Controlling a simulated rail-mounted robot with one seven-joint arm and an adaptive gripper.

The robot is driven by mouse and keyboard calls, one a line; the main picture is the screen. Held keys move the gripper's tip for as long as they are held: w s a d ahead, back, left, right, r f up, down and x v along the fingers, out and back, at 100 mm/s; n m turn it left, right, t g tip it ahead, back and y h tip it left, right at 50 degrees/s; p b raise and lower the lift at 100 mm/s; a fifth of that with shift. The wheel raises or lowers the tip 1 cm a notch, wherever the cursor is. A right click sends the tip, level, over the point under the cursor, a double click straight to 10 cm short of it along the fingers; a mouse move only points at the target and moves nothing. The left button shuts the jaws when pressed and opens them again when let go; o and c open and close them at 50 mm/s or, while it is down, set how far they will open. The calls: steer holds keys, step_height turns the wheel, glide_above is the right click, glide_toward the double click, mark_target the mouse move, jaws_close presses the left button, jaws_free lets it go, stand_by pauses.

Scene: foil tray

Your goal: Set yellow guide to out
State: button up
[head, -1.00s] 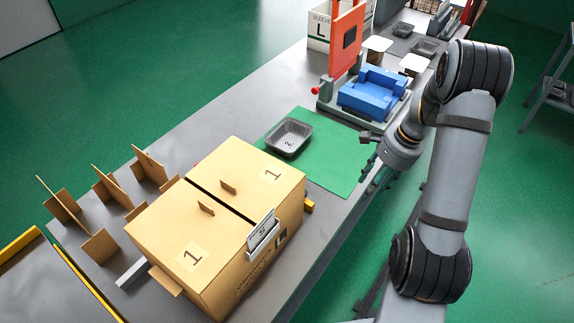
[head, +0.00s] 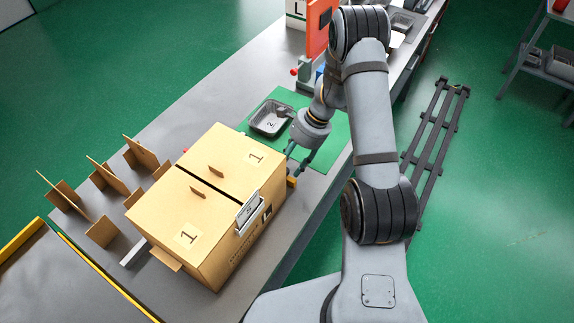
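My gripper (head: 297,163) points down just above and beside this block, next to the box's right side. Its two dark teal fingers look spread apart with nothing between them. I cannot tell whether a finger touches the block or the box.
Cardboard dividers (head: 105,180) stand left of the box. A yellow-edged surface (head: 20,240) lies at lower left. An orange-red press (head: 318,35) stands at the back, partly hidden by my arm.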

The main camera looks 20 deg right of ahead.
steer(key=shift+a+f, duration=0.2)
steer(key=shift+f, duration=0.3)
jaws_close()
stand_by(0.7)
